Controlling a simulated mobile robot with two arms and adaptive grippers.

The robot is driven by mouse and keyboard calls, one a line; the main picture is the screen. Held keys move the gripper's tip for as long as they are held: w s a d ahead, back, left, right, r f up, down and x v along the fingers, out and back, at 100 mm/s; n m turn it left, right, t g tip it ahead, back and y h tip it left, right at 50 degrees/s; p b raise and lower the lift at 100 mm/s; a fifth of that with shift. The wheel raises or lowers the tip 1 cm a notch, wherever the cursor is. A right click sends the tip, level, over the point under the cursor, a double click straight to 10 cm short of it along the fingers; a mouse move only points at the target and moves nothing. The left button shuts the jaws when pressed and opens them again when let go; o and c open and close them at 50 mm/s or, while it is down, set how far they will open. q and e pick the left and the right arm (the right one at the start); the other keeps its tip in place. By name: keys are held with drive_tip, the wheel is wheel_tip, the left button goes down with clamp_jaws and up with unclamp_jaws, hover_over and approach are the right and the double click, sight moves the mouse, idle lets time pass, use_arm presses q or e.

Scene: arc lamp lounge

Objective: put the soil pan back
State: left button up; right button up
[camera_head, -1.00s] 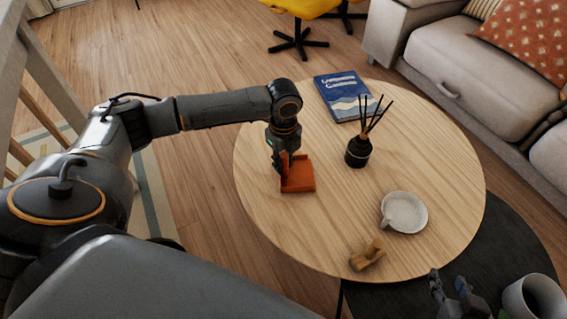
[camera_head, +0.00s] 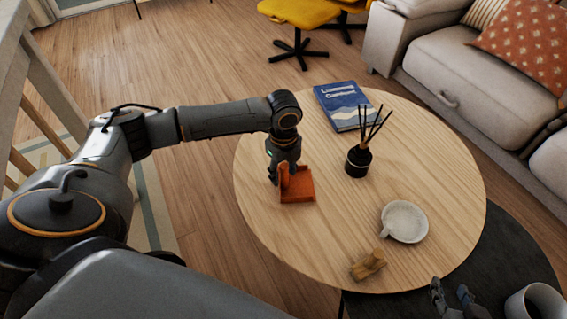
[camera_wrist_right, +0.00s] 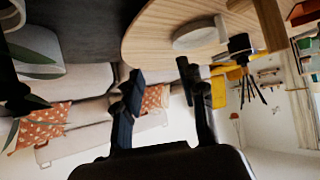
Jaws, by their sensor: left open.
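The soil pan, seen as an orange-red pan (camera_head: 299,190) with a raised upright part, sits at the left side of the round wooden table (camera_head: 330,235). My left gripper (camera_head: 281,179) is open and comes down from above at the pan's left edge, close around its upright part. Its fingertips are partly hidden, so contact is unclear. My right gripper (camera_head: 452,296) is at the lower right, beyond the table's front edge. In the right wrist view its two fingers (camera_wrist_right: 162,98) stand apart with nothing between them.
A black reed diffuser (camera_head: 358,162), a blue book (camera_head: 345,104), a white dish (camera_head: 406,222) and a small wooden piece (camera_head: 368,265) are on the table. A grey pot (camera_head: 536,303) stands at the lower right. A sofa (camera_head: 480,75) is behind. The table's middle is clear.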

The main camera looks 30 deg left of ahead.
use_arm(q)
drive_tip(key=shift+r, duration=0.35)
wheel_tip(320, 180, up, 6)
drive_tip(key=p, duration=0.2)
drive_tip(key=shift+r+p, duration=0.2)
drive_tip(key=shift+p, duration=0.2)
wheel_tip(320, 180, up, 4)
drive_tip(key=shift+p, duration=0.65)
drive_tip(key=shift+r, duration=0.5)
use_arm(e)
drive_tip(key=s+d+f+g, duration=0.1)
drive_tip(key=s+g, duration=0.2)
drive_tip(key=s, duration=0.2)
drive_tip(key=s+d+f+g+h, duration=0.1)
drive_tip(key=s+d+f+g, duration=0.1)
drive_tip(key=s, duration=0.4)
drive_tip(key=shift+d+g+h, duration=0.3)
drive_tip(key=shift+g, duration=0.5)
